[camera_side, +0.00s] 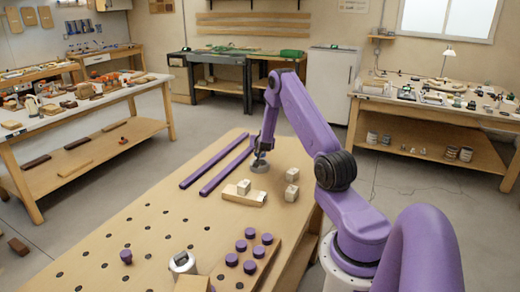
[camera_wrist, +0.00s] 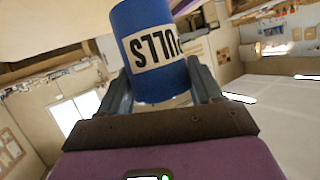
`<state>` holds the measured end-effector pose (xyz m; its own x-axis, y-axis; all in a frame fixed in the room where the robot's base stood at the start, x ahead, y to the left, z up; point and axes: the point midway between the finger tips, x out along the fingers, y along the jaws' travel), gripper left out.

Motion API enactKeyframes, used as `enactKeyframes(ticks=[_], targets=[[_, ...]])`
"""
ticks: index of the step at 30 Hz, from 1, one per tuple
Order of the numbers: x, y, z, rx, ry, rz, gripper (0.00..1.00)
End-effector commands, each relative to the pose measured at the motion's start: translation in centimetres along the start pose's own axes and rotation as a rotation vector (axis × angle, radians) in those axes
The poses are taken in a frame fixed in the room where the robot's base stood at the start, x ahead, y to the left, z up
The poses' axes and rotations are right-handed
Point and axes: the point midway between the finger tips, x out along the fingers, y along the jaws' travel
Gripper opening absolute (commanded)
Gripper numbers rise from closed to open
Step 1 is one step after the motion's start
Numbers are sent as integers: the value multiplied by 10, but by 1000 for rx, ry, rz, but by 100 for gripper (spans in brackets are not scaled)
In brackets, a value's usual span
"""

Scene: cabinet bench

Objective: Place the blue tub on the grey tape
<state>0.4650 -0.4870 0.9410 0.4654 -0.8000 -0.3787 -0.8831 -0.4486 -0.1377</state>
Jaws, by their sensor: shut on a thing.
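The blue tub (camera_wrist: 152,50) is a cylinder with a pale label that reads upside down in the wrist view. It sits between the two fingers of my gripper (camera_wrist: 160,88), which is shut on it. In the side view my gripper (camera_side: 263,148) is low over the bench, at the far right of the purple bars; the tub cannot be made out there. A flat grey round thing (camera_side: 259,167), which looks like the grey tape, lies right below my gripper. Whether the tub touches it cannot be told.
Two purple bars (camera_side: 213,160) lie left of my gripper. Pale blocks (camera_side: 291,192) and a wooden strip (camera_side: 243,198) lie close in front. A silver tape-measure-like thing (camera_side: 183,262) and a board of purple knobs (camera_side: 248,254) are nearer the camera.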

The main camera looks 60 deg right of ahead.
Motion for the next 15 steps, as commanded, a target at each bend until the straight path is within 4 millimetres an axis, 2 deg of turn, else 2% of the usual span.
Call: enactKeyframes(ticks=[4,9,15], targets=[[10,-1,6,0,1,0,29],[17,2,26,-2,-1,0,29],[20,3,32,0,1,-1,29]])
